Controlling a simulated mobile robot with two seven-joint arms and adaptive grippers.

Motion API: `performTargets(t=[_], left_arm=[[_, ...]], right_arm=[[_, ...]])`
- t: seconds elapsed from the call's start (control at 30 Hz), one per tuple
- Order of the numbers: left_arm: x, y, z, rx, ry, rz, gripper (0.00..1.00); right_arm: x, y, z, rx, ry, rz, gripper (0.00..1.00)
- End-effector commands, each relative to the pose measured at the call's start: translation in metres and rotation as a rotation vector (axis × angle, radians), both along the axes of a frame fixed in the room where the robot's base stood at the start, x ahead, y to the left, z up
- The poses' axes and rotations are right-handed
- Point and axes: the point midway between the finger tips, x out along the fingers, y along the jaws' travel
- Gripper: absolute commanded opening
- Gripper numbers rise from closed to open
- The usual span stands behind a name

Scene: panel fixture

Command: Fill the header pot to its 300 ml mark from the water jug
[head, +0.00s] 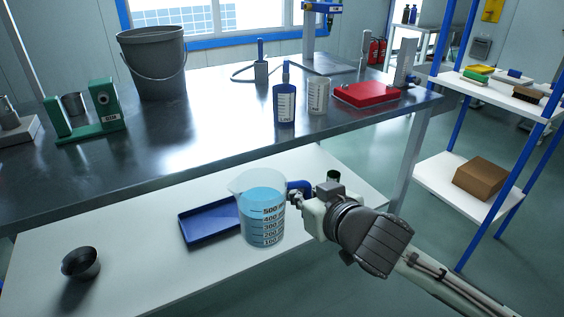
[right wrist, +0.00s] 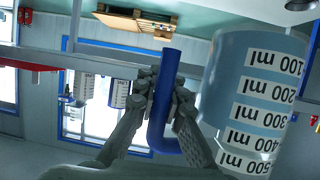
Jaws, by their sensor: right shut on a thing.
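The water jug (head: 262,222) is a clear graduated beaker with a blue handle (right wrist: 163,105). It is upright over the white lower shelf, and its blue water stands above the 500 mark. My right gripper (head: 299,194) is shut on the handle, on the jug's right side. The jug also shows large and inverted in the right wrist view (right wrist: 228,90). On the steel bench, a pale marked cup (head: 318,95) stands beside a blue labelled bottle (head: 284,107). I cannot tell for sure which vessel is the header pot. My left gripper is out of view.
A blue tray (head: 192,236) lies behind and left of the jug. A dark cup (head: 80,263) sits at the lower shelf's left. The bench (head: 200,130) carries a grey bucket (head: 152,65), a green fixture (head: 90,121) and a red case (head: 366,95). The bench middle is clear.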

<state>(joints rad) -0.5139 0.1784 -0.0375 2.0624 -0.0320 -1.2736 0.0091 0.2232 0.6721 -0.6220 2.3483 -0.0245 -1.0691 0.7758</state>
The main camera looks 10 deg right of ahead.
Motion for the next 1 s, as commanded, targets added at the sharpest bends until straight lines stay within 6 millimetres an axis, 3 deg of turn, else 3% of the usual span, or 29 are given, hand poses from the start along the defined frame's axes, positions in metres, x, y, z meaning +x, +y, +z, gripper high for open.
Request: performTargets(t=[0.2, 0.5, 1.0], left_arm=[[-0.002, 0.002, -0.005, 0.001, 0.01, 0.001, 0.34], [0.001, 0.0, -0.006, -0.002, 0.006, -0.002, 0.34], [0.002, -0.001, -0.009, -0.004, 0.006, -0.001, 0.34]], right_arm=[[-0.024, -0.027, -0.041, 0.01, 0.008, -0.11, 0.0], [-0.058, -0.061, -0.08, -0.007, 0.008, -0.226, 0.0], [-0.069, -0.073, -0.09, -0.02, 0.004, -0.258, 0.0]])
